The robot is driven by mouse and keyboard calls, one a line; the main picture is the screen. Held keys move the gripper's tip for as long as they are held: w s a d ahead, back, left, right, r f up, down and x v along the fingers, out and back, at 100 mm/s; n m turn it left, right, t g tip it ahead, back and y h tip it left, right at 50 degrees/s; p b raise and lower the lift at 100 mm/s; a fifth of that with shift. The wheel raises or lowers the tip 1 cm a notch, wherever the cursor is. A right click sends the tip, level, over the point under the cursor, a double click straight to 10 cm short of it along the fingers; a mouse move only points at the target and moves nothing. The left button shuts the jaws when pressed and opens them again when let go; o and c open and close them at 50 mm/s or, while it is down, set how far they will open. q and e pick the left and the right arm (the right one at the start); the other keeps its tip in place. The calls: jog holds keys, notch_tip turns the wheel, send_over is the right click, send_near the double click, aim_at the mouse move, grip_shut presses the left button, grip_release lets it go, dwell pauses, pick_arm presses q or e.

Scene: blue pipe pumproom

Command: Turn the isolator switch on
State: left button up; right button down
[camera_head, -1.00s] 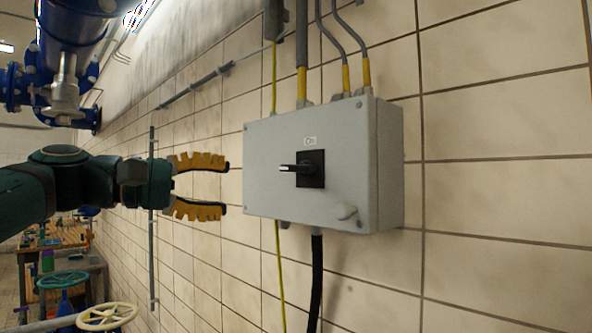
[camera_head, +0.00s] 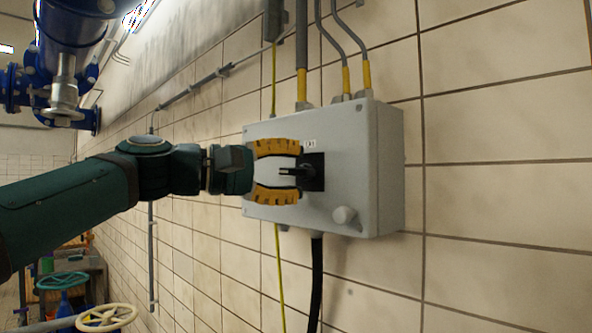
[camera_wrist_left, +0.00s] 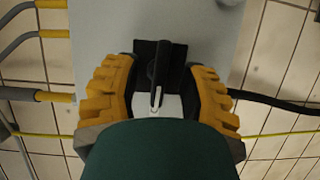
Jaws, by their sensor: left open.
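The isolator switch is a grey wall box (camera_head: 357,195) with a black square plate (camera_head: 316,170) and a black handle (camera_head: 290,171) on its front. In the head view the handle lies level, its tip pointing left. My left gripper (camera_head: 298,172) is open, one yellow finger above the handle and one below. In the left wrist view the handle (camera_wrist_left: 159,77) stands between the two spread fingers (camera_wrist_left: 160,92), with a gap visible on both sides. Whether the fingertips touch the plate is unclear. My right gripper is not in view.
Grey conduits with yellow ends (camera_head: 346,79) enter the box top. A black cable (camera_head: 316,280) and a yellow-green wire (camera_head: 279,270) run below. A grey knob (camera_head: 344,215) sits at the box's lower right. The tiled wall to the right is clear.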

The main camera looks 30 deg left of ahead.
pick_arm(q)
jog(key=shift+w+d, duration=0.35)
jog(key=shift+w, duration=0.05)
jog(key=shift+s, duration=0.1)
grip_shut()
